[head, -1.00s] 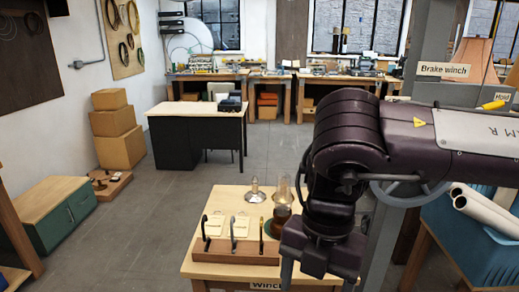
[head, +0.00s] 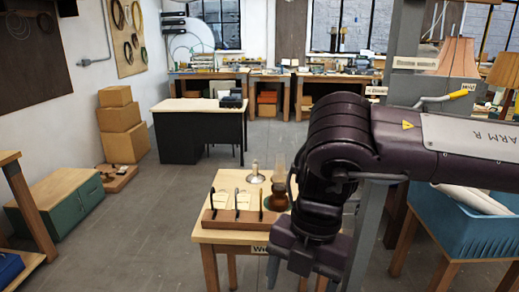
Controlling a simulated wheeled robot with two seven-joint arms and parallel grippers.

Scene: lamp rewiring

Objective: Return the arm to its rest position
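My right arm (head: 345,145), a dark purple arm marked ARM R, comes in from the right. It bends down at the middle of the head view. My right gripper (head: 298,262) points down at the bottom edge, in front of the small wooden table (head: 215,238). I see a grey finger at its left, but not whether the jaws are open or shut; nothing shows clearly in them. My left gripper is not in view.
The table bears a wooden rack (head: 230,224) with three dark upright pieces, a small metal lamp part (head: 256,178) and a glass lamp (head: 279,180), partly hidden by my arm. A blue crate (head: 465,238) stands at right.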

